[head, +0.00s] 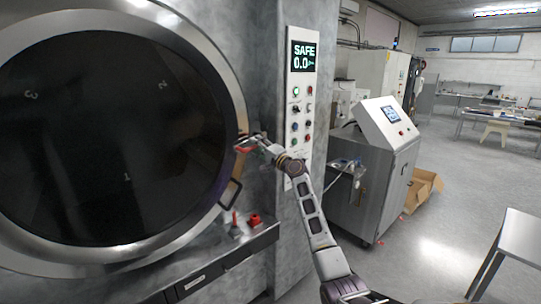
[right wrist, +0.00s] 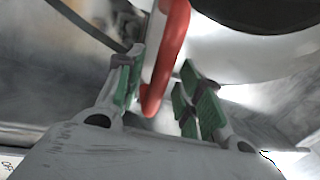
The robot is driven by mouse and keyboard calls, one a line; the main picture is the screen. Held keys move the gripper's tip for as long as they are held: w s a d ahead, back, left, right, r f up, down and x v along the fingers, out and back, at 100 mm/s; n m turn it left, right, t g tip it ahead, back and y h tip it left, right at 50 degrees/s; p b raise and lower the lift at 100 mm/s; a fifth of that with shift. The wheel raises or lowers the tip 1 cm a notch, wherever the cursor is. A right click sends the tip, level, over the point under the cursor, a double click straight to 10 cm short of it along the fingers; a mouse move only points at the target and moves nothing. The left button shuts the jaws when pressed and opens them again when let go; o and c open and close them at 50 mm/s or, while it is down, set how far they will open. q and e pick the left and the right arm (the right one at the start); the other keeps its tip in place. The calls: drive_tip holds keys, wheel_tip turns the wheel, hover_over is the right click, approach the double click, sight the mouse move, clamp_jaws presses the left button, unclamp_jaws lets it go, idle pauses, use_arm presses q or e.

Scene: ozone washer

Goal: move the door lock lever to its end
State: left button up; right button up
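The door lock lever, with a red grip (head: 243,149), is at the right rim of the big round door (head: 110,130). In the right wrist view the red lever (right wrist: 166,55) runs down between the two green-padded fingers. My right gripper (head: 256,147) is at the lever in the head view, and it also shows in the right wrist view (right wrist: 160,78). Its fingers are apart, with a visible gap on the right side of the lever; contact on the left is unclear. My left gripper is not in view.
A control panel (head: 301,75) reading SAFE and 0.0 stands right of the door. A ledge (head: 215,255) below carries small red parts (head: 254,220).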

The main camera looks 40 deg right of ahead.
drive_tip(key=v, duration=1.1)
drive_tip(key=shift+s, duration=0.3)
drive_tip(key=shift+f+n, duration=0.15)
drive_tip(key=shift+n, duration=0.15)
idle(0.6)
